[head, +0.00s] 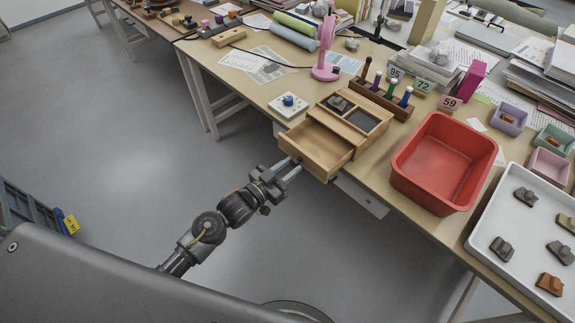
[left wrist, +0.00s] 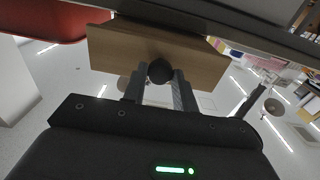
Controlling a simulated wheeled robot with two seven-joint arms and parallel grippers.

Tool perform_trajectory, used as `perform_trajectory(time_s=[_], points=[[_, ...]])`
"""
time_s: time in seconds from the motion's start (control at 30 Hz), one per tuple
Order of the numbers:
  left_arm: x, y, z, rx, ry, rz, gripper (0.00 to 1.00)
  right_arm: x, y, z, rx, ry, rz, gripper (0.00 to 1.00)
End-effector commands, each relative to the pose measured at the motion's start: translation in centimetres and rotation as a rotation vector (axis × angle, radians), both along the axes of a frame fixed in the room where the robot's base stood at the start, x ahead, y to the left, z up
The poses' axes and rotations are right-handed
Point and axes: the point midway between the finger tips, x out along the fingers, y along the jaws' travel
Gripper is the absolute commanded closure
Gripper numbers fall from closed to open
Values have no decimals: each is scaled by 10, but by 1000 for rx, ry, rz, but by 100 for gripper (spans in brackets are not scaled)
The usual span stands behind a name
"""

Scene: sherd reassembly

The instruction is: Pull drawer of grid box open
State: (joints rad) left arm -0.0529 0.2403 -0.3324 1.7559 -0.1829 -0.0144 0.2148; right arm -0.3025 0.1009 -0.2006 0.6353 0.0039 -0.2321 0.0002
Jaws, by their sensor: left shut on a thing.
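The grid box (head: 377,121) is a wooden box on the near edge of the table, with dark-lined compartments on top and a small dark piece in one of them. Its drawer (head: 318,146) stands out toward me past the table edge, and its inside looks empty. My left gripper (head: 293,166) is at the drawer front. In the left wrist view its fingers (left wrist: 160,88) are shut on the round dark knob (left wrist: 160,71) of the drawer front (left wrist: 110,52). My right gripper is not in view.
A red bin (head: 445,160) stands right of the box, and a white tray (head: 480,222) with several sherds is farther right. A white device with a blue knob (head: 288,104) is left of the box. Open floor lies in front.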

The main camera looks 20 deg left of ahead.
Motion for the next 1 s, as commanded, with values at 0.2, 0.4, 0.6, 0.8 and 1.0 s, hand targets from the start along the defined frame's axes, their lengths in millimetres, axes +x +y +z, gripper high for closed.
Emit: perform_trajectory(time_s=[0.2, 0.4, 0.6, 0.8, 1.0], points=[[0, 1, 0, -1, -1, 2, 50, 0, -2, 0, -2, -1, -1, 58], [0, 1, 0, 0, 0, 1, 50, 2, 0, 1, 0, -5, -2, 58], [-13, 8, -2, 1, 2, 2, 50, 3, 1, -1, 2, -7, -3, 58], [-47, 28, -2, 2, 3, 1, 50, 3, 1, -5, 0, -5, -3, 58], [-77, 46, -2, 2, 3, 2, 50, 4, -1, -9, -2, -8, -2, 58]])
